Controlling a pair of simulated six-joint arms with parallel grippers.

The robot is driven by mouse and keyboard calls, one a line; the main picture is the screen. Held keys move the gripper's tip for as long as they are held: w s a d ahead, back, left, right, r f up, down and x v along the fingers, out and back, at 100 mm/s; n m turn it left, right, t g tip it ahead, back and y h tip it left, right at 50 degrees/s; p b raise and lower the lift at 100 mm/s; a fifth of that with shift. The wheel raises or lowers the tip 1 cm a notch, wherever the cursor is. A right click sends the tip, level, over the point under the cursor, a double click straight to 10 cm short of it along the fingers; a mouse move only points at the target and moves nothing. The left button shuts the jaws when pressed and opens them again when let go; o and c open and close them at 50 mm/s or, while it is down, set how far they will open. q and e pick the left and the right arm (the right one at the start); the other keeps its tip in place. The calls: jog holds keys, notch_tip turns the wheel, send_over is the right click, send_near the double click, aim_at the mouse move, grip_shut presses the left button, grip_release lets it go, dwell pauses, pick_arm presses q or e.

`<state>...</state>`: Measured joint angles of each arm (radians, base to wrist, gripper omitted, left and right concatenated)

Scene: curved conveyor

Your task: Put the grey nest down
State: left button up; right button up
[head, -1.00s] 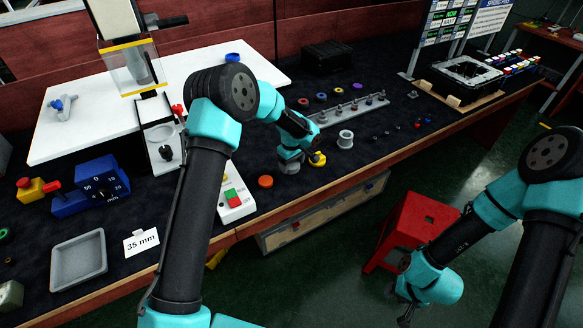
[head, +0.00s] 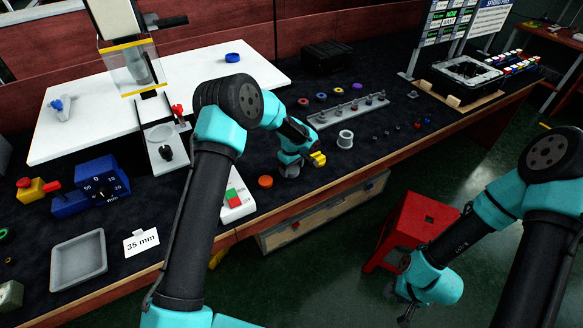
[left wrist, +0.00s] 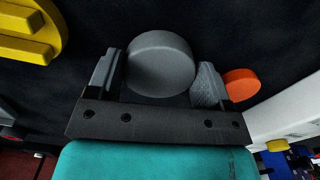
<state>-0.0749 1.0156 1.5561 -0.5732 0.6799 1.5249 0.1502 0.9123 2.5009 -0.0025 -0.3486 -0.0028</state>
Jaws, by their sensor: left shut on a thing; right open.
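My left gripper (head: 291,171) is low over the dark bench mat, beside the orange disc. In the left wrist view, the round grey nest (left wrist: 160,63) sits between the two fingers of my left gripper (left wrist: 160,82), which is shut on it. In the head view the nest cannot be made out behind the gripper. Whether its underside touches the mat is unclear. My right gripper (head: 403,296) is open and empty, out in front of the bench at the lower right.
The orange disc (head: 265,181) lies close to my left gripper and also shows in the left wrist view (left wrist: 242,85). A yellow piece (head: 318,159) is just on the other side. A grey ring (head: 345,139) and a rack (head: 348,110) stand beyond. A grey tray (head: 79,262) is at lower left.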

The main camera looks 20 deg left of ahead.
aim_at(292, 168)
pick_arm(q)
jog(key=shift+f, duration=0.1)
jog(key=o, duration=1)
jog(key=shift+c, duration=0.2)
notch_tip(292, 168, up, 12)
dwell(0.3)
